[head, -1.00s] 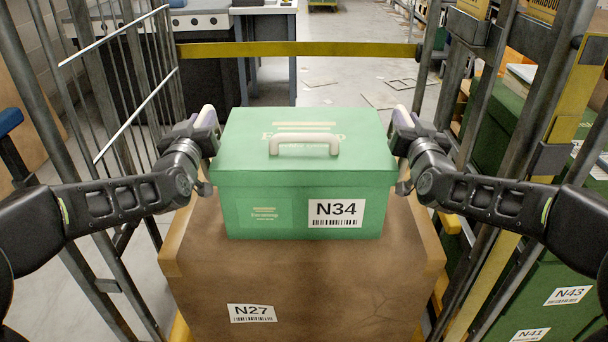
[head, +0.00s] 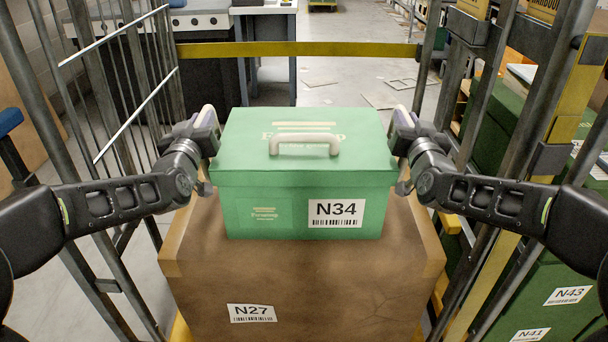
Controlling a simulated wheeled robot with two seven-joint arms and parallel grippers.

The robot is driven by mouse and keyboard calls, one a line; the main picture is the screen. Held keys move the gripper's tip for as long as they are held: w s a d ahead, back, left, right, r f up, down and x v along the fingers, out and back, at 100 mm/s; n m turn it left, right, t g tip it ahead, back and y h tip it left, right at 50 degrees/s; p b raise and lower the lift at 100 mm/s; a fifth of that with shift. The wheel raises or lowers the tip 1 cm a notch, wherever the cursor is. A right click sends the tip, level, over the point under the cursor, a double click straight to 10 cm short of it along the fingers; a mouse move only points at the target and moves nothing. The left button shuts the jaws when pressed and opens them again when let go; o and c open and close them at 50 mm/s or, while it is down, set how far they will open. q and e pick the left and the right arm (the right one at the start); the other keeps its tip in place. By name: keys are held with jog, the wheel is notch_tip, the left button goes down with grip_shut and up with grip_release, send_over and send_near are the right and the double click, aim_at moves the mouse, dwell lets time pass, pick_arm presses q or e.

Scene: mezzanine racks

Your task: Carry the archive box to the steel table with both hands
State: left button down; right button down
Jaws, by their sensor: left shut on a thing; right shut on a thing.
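The archive box (head: 270,195) is green, with a pale handle on its lid and a white N34 label on its front. It sits level over a brown carton (head: 225,275) labelled N27; I cannot tell whether it rests on it. My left gripper (head: 212,140) is shut on the box's left side. My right gripper (head: 396,140) is shut on its right side. The fingertips are partly hidden by the box's edges. A table with blue legs (head: 268,8) stands at the back, partly cut off by the top edge; I cannot tell if it is the steel table.
A yellow bar (head: 300,49) crosses behind the box. Metal cage rails (head: 130,100) stand close on the left, and posts (head: 480,110) on the right. Green boxes labelled N43 (head: 567,295) and N41 lie at the right. Open floor (head: 330,80) with scattered sheets lies beyond the bar.

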pick_arm(q)
jog(key=shift+r, duration=0.15)
pick_arm(e)
jog(key=shift+r, duration=0.1)
dwell(0.3)
